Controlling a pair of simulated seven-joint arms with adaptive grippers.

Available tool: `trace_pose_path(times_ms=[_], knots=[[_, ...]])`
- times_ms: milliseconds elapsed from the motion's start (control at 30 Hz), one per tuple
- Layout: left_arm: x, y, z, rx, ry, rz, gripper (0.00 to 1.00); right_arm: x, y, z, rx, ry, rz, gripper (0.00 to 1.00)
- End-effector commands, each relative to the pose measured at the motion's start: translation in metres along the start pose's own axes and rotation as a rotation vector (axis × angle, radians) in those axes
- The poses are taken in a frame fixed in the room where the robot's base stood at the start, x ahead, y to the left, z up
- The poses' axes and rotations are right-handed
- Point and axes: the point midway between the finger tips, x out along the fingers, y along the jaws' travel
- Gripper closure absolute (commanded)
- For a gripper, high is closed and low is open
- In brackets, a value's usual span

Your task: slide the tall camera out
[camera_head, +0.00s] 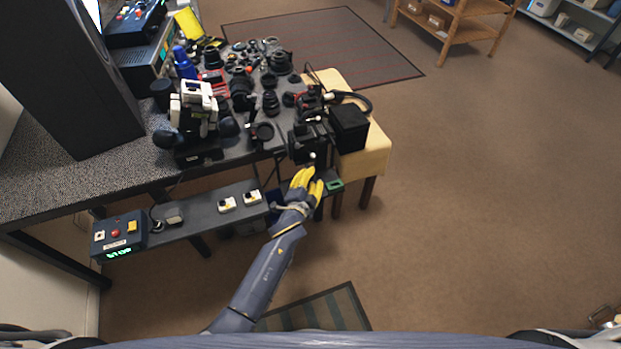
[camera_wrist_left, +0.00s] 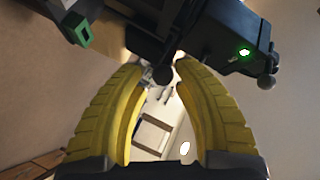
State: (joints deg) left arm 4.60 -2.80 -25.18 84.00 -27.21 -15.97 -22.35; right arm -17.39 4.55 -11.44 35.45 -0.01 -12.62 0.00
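My left gripper (camera_head: 306,178) has yellow fingers and is just in front of a black camera-like device (camera_head: 306,142) at the bench's right front corner. I cannot tell for certain that this is the tall camera. In the left wrist view, the gripper (camera_wrist_left: 164,72) is open, its curved fingers spread with a gap between the tips. A small round black knob (camera_wrist_left: 162,76) under the dark device body (camera_wrist_left: 215,30) shows between the fingertips. I cannot tell whether the fingers touch it. My right gripper is not in view.
Many dark lens parts (camera_head: 268,80) crowd the bench behind the device. A grey shelf (camera_head: 188,220) with a control box (camera_head: 119,236) lies left of my arm.

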Motion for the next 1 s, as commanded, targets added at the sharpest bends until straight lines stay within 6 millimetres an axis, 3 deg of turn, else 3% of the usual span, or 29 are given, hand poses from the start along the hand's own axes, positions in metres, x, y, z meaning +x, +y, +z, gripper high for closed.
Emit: trace_pose_path(times_ms=[100,467,667,1000], knots=[[0.000,-0.001,0.000,0.000,0.000,-0.001,0.56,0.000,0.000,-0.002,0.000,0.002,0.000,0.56],[-0.004,-0.001,0.001,0.001,-0.001,-0.002,0.55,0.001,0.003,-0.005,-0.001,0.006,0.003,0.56],[-0.029,0.000,0.001,0.001,0.000,0.000,0.55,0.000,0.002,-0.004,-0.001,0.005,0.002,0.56],[-0.088,-0.001,0.001,0.000,0.000,-0.001,0.55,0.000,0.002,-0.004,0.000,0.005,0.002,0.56]])
